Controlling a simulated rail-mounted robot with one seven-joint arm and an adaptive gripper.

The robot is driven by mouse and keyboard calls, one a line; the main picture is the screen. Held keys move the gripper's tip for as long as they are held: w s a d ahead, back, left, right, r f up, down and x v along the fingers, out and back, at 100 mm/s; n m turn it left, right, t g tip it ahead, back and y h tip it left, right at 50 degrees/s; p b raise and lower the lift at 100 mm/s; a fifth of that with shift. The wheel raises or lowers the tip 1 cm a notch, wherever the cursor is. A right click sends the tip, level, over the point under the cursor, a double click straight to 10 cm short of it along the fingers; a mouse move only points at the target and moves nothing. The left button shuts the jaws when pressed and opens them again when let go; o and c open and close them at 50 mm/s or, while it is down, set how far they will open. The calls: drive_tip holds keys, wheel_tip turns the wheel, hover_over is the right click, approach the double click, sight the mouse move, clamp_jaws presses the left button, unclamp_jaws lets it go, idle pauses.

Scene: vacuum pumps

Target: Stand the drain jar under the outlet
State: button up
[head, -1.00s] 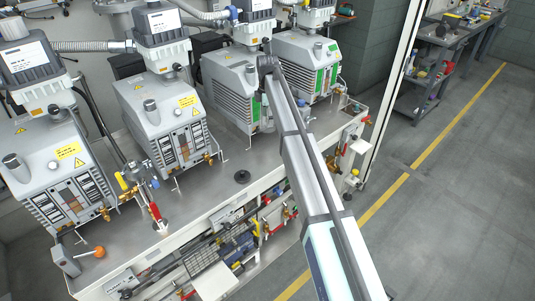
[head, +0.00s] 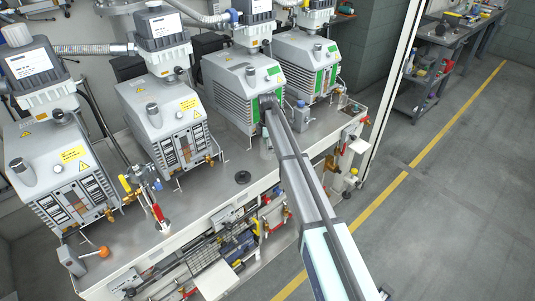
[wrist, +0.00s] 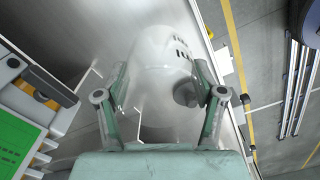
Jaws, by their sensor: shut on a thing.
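The drain jar (wrist: 165,55) is a pale, translucent vessel with dark marks on its side, filling the middle of the wrist view. My gripper (wrist: 163,78) is shut on it, one finger on each side. In the head view, my gripper is mostly hidden behind my arm, in front of the third pump (head: 230,85) from the left. A pale patch just below it, above the bench top, looks like the jar. A brass fitting (wrist: 40,88), possibly the outlet, is left of the jar in the wrist view. I cannot tell if the jar touches the bench.
The pumps stand in a row on a grey metal bench (head: 213,193). A small black round piece (head: 242,177) lies on clear bench top to the left of my arm. Floor is free to the right.

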drive_tip(key=shift+f+p, duration=0.7)
drive_tip(key=shift+f, duration=2.2)
drive_tip(key=shift+f, duration=0.1)
drive_tip(key=o, duration=1.2)
